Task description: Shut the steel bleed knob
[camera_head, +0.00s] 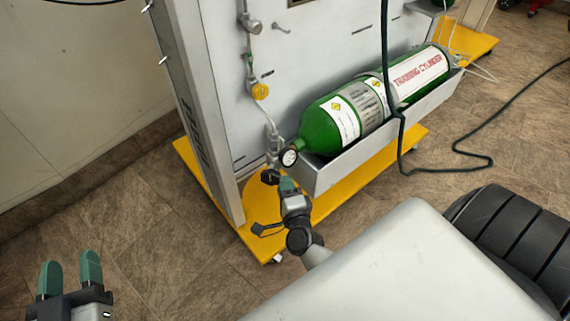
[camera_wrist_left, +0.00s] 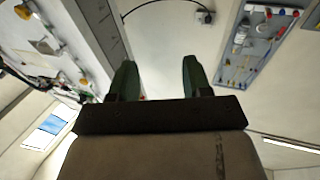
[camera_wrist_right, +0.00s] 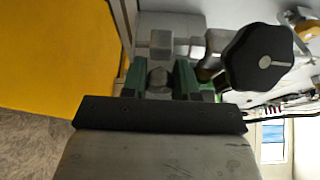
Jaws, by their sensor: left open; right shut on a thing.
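The steel bleed knob (camera_wrist_right: 158,79) shows in the right wrist view as a small grey piece between the two green fingers of my right gripper (camera_wrist_right: 160,68). The fingers are shut on it. In the head view my right gripper (camera_head: 283,184) is at the low end of the pipework, just below the pressure gauge (camera_head: 289,157); the knob is hidden there. My left gripper (camera_head: 70,280) is open and empty at the lower left, far from the panel. Its spread fingers also show in the left wrist view (camera_wrist_left: 160,75).
A black handwheel (camera_wrist_right: 258,58) is close to the right of my right gripper. A green training cylinder (camera_head: 322,125) lies in a grey trough (camera_head: 350,160) above the yellow base (camera_head: 345,190). A dark hose (camera_head: 400,150) hangs in front. The floor at left is clear.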

